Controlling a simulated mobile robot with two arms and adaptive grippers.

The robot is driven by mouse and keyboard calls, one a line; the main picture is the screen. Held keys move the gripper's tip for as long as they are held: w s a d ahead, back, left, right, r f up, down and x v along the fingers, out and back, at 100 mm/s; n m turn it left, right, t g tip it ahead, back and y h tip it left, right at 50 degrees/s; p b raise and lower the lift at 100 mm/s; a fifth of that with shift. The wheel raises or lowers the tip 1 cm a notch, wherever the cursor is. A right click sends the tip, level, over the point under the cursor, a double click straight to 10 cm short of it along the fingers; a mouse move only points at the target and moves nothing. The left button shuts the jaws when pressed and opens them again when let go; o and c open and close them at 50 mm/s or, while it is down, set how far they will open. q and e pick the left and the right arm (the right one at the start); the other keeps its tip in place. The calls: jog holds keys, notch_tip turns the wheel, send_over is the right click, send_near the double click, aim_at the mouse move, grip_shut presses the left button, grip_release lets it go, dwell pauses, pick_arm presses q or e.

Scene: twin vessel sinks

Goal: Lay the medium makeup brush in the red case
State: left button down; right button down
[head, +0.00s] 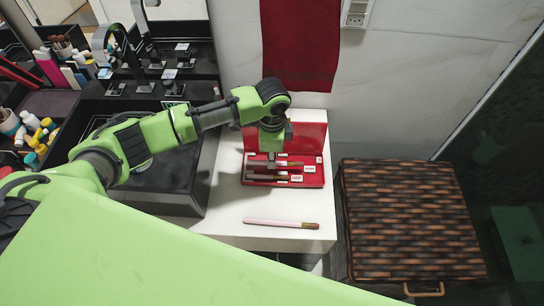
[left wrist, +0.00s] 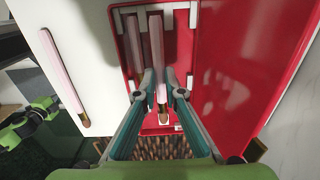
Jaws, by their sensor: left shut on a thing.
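The red case (head: 247,183) lies open on the white counter, its lid raised at the back; in the left wrist view its red floor (left wrist: 177,44) shows. My left gripper (head: 272,160) points down over the case. In the left wrist view the left gripper (left wrist: 160,82) is shut on a pale pink makeup brush (left wrist: 156,38), apparently the medium one, lying along the case's length. Whether this brush touches the case floor I cannot tell. Another pink brush (head: 282,223) lies on the counter in front of the case. My right gripper is out of view.
A black vessel sink (head: 160,185) stands left of the case, with bottles (head: 75,75) beyond. A woven brown hamper (head: 410,220) stands to the right. A red towel (head: 300,45) hangs on the wall. The counter around the loose brush is clear.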

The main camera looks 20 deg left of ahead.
pick_arm(q)
jog(key=shift+f+p, duration=0.25)
jog(key=shift+p, duration=0.05)
dwell(0.5)
jog(key=shift+f, duration=0.85)
dwell(1.1)
jog(key=c, duration=1.7)
grip_release()
jog(key=shift+p, duration=0.3)
notch_tip(320, 180, up, 8)
jog(key=p, duration=0.8)
jog(key=shift+p, duration=0.35)
